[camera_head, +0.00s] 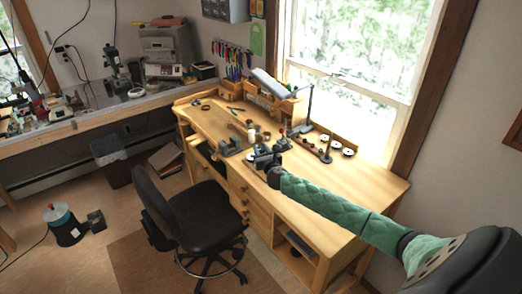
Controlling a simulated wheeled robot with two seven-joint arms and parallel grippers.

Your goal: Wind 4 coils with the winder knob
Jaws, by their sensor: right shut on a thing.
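My right gripper (264,158) is at the front edge of the wooden workbench (350,190), at the end of my green-sleeved arm from the right. It is shut on a small part among the dark tools there, which I take to be the winder knob. The knob is hidden by the fingers, and the winder's outline is too small and dark to separate from the gripper. I cannot make out any coils of wire. My left gripper is not in view.
A grey vise-like tool (230,146) stands left of the gripper. A desk lamp (307,112) and small stands are behind it. A black chair (195,215) stands before the bench. The bench's right end is mostly clear.

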